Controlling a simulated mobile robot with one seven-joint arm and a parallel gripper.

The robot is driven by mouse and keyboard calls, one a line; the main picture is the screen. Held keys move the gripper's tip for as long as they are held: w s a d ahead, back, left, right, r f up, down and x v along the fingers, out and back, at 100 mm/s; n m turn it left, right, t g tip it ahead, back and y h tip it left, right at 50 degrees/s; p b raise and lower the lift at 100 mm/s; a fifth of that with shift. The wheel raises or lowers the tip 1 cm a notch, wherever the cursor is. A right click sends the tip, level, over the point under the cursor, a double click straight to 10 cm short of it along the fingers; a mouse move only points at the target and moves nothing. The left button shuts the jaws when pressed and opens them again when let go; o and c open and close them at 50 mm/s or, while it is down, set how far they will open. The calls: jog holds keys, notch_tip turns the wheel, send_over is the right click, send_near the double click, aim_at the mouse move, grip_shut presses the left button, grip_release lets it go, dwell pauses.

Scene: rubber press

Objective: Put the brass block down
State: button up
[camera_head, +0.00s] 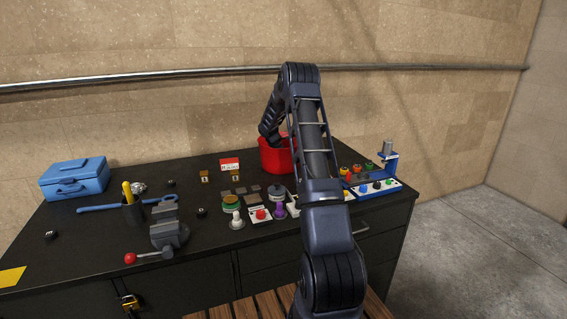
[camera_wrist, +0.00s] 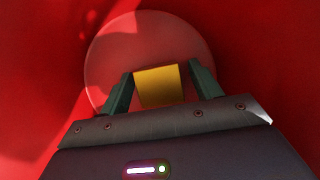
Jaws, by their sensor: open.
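The brass block (camera_wrist: 158,86) shows as a yellow-gold square-edged piece in the wrist view, between the two green-grey fingers of my gripper (camera_wrist: 161,69). The fingers are open, one on each side of the block. Beyond the block is the pale red round bottom of the red bucket (camera_wrist: 250,50), whose walls surround my gripper. I cannot tell how the block rests or whether a finger still touches it. In the head view the red bucket (camera_head: 273,158) stands at the back of the dark bench; my arm reaches into it and hides my gripper and the block.
Left of the bucket are a small red-and-white box (camera_head: 230,164) and brown labelled blocks (camera_head: 205,175). A blue toolbox (camera_head: 75,178) and a vise (camera_head: 169,229) stand further left. A blue stand (camera_head: 386,163) and coloured knobs lie right. Several small items crowd the bench in front.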

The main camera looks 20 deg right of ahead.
jog(key=v, duration=1.2)
jog(key=shift+a+r, duration=0.1)
jog(key=shift+r, duration=0.05)
jog(key=s+a+r+m+t+y, duration=0.1)
jog(key=s+a+r+m, duration=0.3)
jog(key=s+r, duration=0.75)
jog(key=s+a+r+m+t, duration=0.1)
jog(key=s+a+r+m, duration=0.55)
jog(key=s, duration=0.85)
jog(key=s+r+m+y, duration=0.1)
jog(key=s, duration=0.7)
jog(key=s+a+r+m+t, duration=0.1)
jog(key=s+r+m, duration=0.1)
jog(key=s, duration=0.6)
jog(key=shift+s+a+y, duration=0.3)
jog(key=shift+s+y, duration=0.1)
jog(key=s+f+m, duration=0.1)
jog(key=s, duration=0.3)
jog(key=s+a+f+m+t+y, duration=0.1)
jog(key=s+f+m, duration=0.1)
jog(key=s, duration=0.3)
jog(key=s+a+f+m, duration=0.1)
jog(key=s, duration=0.3)
jog(key=shift+s+a+f+m+t+y, duration=0.2)
jog(key=shift+a+m+t+y, duration=0.05)
jog(key=shift+t+y, duration=0.05)
